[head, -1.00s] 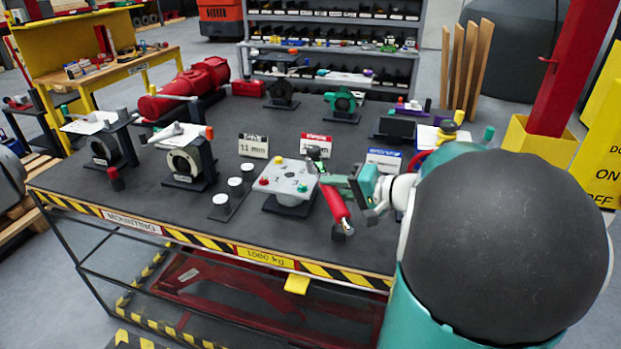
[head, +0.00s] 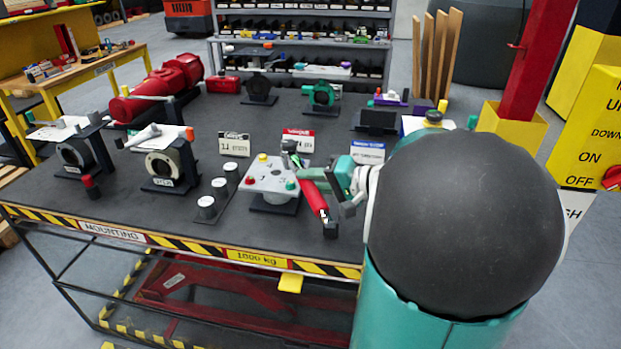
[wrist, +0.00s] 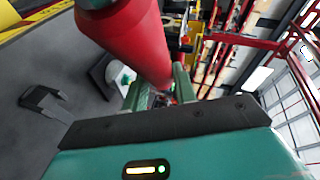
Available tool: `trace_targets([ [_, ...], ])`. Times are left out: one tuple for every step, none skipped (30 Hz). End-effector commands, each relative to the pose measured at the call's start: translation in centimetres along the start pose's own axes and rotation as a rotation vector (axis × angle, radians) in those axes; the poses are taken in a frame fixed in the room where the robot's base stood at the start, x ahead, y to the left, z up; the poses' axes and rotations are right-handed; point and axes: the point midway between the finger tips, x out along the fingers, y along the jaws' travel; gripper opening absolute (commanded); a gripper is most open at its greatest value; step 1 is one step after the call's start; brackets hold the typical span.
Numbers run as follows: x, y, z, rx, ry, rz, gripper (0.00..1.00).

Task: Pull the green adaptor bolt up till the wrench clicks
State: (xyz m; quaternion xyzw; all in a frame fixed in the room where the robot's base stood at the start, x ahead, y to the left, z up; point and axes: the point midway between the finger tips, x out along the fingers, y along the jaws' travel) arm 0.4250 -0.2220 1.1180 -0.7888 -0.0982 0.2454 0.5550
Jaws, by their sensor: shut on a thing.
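The wrench has a long red handle (head: 314,197) and a dark grey block at its lower end. It slants across the right side of a pale plate (head: 262,185). Its upper end is near the plate's back right corner. My gripper (head: 322,183) is shut on the red handle, reaching from the right. The green adaptor bolt (head: 291,185) stands on the plate's right side, close beside the handle. Red and yellow bolts are on the same plate. In the wrist view the handle (wrist: 135,40) passes across the fingers, and the green bolt (wrist: 122,76) shows behind it.
White-topped cylinders (head: 207,203) stand left of the plate. A clamp device (head: 172,165) is further left. Small signs (head: 298,140) stand behind the plate. The striped table edge (head: 180,245) runs along the front, with bare table between it and the plate.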

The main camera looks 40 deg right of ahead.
Motion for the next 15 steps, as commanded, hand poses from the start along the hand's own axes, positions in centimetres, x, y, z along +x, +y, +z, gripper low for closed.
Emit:
trace_targets([
  [0.1, 0.3, 0.0, 0.000, 0.000, -0.001, 0.00],
  [0.1, 0.5, 0.1, 0.001, 0.000, 0.000, 0.00],
  [0.2, 0.7, 0.2, 0.001, 0.000, 0.000, 0.00],
  [0.3, 1.0, 0.2, 0.001, 0.000, 0.000, 0.00],
  [0.4, 1.2, 0.3, 0.001, 0.000, 0.000, 0.00],
  [0.5, 1.6, 0.4, 0.002, 0.000, 0.000, 0.00],
  [0.5, 1.8, 0.5, 0.003, 0.001, 0.000, 0.00],
  [0.6, 2.0, 0.6, 0.002, 0.001, -0.001, 0.00],
  [0.7, 2.3, 0.7, 0.002, 0.000, -0.001, 0.00],
  [0.8, 2.5, 0.7, 0.003, 0.000, 0.000, 0.00],
  [0.9, 2.8, 0.8, 0.003, -0.001, 0.000, 0.00],
  [1.0, 3.0, 0.8, 0.002, 0.000, -0.001, 0.00],
  [1.1, 3.2, 0.9, 0.001, 0.000, -0.001, 0.00],
  [1.1, 3.4, 0.9, 0.001, 0.001, -0.001, 0.00],
  [1.2, 3.5, 1.0, 0.001, 0.001, -0.002, 0.00],
])
